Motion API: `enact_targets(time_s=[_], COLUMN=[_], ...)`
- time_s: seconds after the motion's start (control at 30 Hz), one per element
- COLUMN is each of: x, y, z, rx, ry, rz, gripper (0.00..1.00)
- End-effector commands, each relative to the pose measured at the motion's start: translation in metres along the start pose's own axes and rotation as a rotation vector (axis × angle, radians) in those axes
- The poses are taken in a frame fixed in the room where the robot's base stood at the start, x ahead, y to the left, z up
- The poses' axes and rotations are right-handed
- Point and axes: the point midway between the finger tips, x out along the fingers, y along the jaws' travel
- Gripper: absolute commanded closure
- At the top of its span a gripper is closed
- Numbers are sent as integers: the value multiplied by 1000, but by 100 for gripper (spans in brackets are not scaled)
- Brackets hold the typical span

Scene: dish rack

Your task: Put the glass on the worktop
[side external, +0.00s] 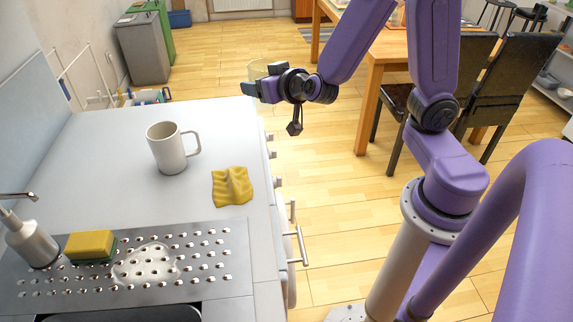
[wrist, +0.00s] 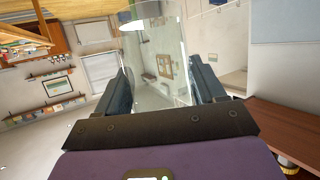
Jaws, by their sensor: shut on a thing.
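My gripper (side external: 252,88) is shut on a clear drinking glass (side external: 258,70) at the far right corner of the white worktop (side external: 95,165). In the side view the glass is faint and partly hidden behind the fingers. In the wrist view the glass (wrist: 158,60) stands out between the two dark fingers of my gripper (wrist: 163,85). The glass is held up in the air. I cannot tell exactly whether it is over the worktop or just past its edge.
A white mug (side external: 168,152) and a crumpled yellow cloth (side external: 231,187) are on the worktop. A perforated metal drainer (side external: 205,245) lies in front, with a yellow sponge (side external: 90,245) and a soap dispenser (side external: 30,240). The worktop's left and far parts are clear.

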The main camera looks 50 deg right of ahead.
Motion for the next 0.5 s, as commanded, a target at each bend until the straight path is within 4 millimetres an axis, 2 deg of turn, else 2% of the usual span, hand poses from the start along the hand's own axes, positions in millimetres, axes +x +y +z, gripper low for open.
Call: enact_targets(time_s=[0.1, 0.3, 0.4, 0.5], x=[2, 2, 0, -5], y=[8, 8, 0, -18], z=[-1, -1, -1, 1], rx=[7, 7, 2, -11], ry=[1, 2, 2, 2], rz=[15, 15, 0, -36], gripper=[69, 69, 69, 69])
